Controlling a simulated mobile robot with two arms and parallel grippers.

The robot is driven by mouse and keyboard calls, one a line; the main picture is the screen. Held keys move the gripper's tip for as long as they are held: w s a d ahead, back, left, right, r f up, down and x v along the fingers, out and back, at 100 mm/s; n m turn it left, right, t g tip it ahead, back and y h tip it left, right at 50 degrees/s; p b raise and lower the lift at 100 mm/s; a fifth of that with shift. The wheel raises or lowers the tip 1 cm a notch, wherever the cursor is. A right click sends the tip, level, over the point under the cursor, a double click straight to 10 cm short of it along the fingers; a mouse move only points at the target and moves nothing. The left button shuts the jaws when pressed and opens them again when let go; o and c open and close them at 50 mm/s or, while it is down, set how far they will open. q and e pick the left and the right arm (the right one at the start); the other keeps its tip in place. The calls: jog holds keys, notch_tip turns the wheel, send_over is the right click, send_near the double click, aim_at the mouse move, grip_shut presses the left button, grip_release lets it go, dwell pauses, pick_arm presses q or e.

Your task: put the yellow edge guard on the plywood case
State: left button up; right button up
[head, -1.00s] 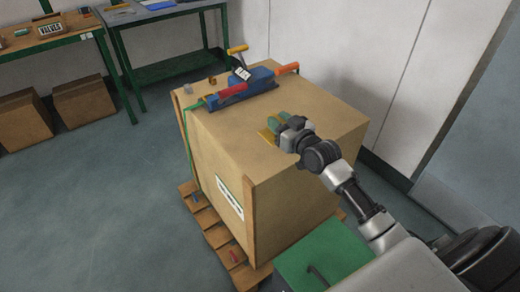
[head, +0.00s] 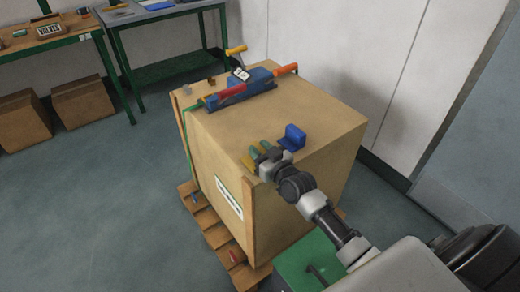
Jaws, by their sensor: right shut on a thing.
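The plywood case (head: 270,112) stands on a wooden pallet. Only a small part of the guard shows beside the fingers; the gripper hides the rest. I cannot tell whether the guard touches the case. My left gripper is not in view.
A blue angled piece (head: 292,137) sits on the case top, right of my gripper. A blue strapping tool (head: 242,90) with red, orange and yellow handles lies towards the back. A green strap (head: 190,145) runs down the left side. The pallet (head: 212,228) sticks out below.

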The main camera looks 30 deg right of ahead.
jog(key=shift+f, duration=0.2)
jog(key=o, duration=0.9)
jog(key=shift+r, duration=0.1)
